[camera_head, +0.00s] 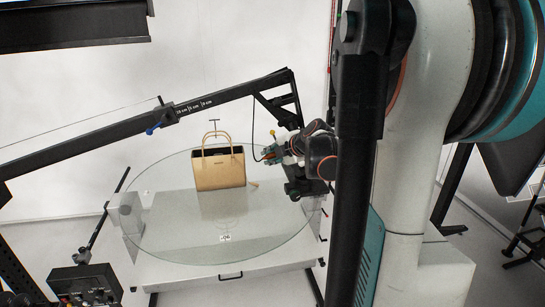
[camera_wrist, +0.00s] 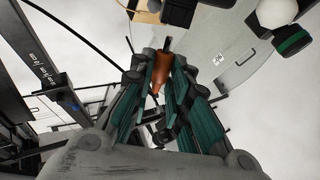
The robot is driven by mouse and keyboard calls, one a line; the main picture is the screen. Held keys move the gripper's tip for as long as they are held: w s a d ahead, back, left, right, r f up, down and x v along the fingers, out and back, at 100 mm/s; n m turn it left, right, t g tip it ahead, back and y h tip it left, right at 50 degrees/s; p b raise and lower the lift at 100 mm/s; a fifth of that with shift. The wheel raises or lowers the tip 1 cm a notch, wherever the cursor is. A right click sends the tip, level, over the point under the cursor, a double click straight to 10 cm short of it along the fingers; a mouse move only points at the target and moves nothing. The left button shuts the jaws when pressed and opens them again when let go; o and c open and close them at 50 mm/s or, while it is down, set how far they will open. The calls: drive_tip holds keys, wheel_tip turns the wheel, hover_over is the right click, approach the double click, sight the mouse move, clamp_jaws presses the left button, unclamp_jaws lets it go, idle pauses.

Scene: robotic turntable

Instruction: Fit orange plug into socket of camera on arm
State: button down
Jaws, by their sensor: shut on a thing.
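The orange plug (camera_wrist: 161,72) is between the two teal fingers of my gripper (camera_wrist: 163,80) in the wrist view, with a dark tip pointing up the picture. My gripper is shut on it. In the head view my gripper (camera_head: 271,153) is small, just right of the handbag, below the end of the black boom arm (camera_head: 200,104). A dark device (camera_head: 303,186), probably the camera, is below and right of my gripper, partly hidden by my arm. I cannot make out its socket, nor whether the plug touches it.
A tan handbag (camera_head: 219,171) stands on the round glass turntable (camera_head: 180,235), close to my gripper. A black cable (camera_head: 254,138) hangs from the boom; a cable (camera_wrist: 75,35) also crosses the wrist view. A control box (camera_head: 85,284) is at the lower left.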

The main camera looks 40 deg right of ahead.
drive_tip(key=shift+s+d, duration=0.2)
drive_tip(key=shift+d, duration=1.15)
idle(0.3)
drive_tip(key=c, duration=1.4)
unclamp_jaws()
drive_tip(key=shift+d, duration=0.15)
drive_tip(key=shift+c, duration=0.2)
drive_tip(key=v, duration=0.7)
drive_tip(key=shift+s+r, duration=0.15)
drive_tip(key=shift+s, duration=0.1)
